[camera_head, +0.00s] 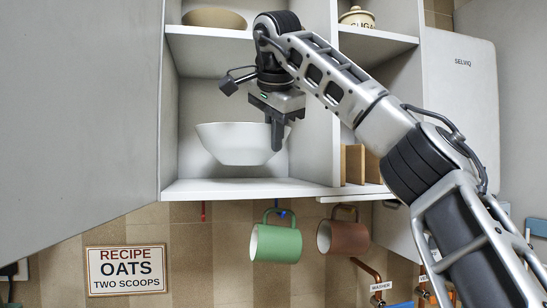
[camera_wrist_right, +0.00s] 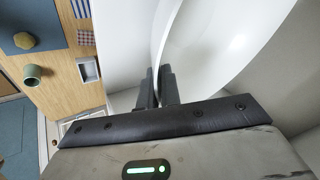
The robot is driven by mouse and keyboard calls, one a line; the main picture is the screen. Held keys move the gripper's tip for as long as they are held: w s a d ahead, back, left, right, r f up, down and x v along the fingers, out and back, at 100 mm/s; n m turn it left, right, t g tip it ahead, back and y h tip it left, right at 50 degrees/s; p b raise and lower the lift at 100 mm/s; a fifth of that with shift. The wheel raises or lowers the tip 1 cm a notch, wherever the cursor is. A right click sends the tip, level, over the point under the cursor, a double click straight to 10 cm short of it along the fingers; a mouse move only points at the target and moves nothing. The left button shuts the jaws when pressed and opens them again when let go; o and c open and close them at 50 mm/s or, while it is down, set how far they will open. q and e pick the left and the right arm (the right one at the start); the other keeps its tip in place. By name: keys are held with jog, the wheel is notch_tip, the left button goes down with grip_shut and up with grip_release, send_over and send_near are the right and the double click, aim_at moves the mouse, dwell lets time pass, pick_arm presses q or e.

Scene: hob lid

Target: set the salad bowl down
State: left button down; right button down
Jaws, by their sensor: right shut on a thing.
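The white salad bowl (camera_head: 232,146) is inside the open lower compartment of the wall cabinet. It looks about upright, and its base shows above the compartment's floor board (camera_head: 240,189) with a gap. My right gripper (camera_head: 277,138) comes down over the bowl's right side and is shut on its rim. In the right wrist view, the fingers (camera_wrist_right: 160,88) pinch the edge of the bowl (camera_wrist_right: 215,45). The bowl's far side is hidden. My left gripper is in neither view.
A beige bowl (camera_head: 214,18) and a sugar jar (camera_head: 357,17) stand on the shelf above. A green mug (camera_head: 276,244) and a brown mug (camera_head: 342,237) hang below. The floor board around the bowl looks clear.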

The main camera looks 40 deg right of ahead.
jog(key=f, duration=0.3)
jog(key=shift+w+d, duration=0.25)
jog(key=shift+w, duration=0.05)
jog(key=shift+a+f, duration=0.1)
jog(key=shift+f, duration=0.3)
jog(key=c, duration=1.6)
grip_release()
jog(key=shift+f, duration=0.15)
jog(key=v, duration=1.2)
